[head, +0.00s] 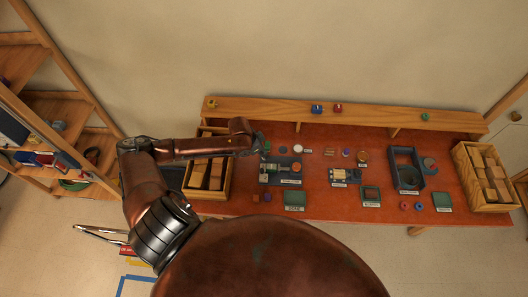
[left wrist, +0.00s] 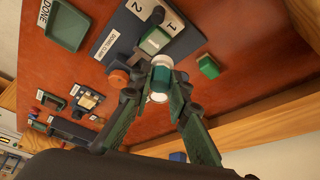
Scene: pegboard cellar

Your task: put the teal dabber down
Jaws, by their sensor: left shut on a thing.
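My left gripper (left wrist: 158,88) is shut on the teal dabber (left wrist: 160,77), a small cylinder with white ends and a teal middle, in the left wrist view. The dabber is over the red-brown bench, beside the grey numbered plate (left wrist: 116,42); I cannot tell whether it touches the surface. In the head view my left gripper (head: 260,147) is at the back left of the bench, just behind that plate (head: 296,177), and mostly hides the dabber. My right gripper is not in view.
A green-and-white block (left wrist: 155,41) is on the plate, with an orange knob (left wrist: 118,78) beside it. A green block (left wrist: 208,66) stands close by. A wooden bin (head: 228,183) is at the bench's left, and a raised shelf (head: 270,107) runs behind.

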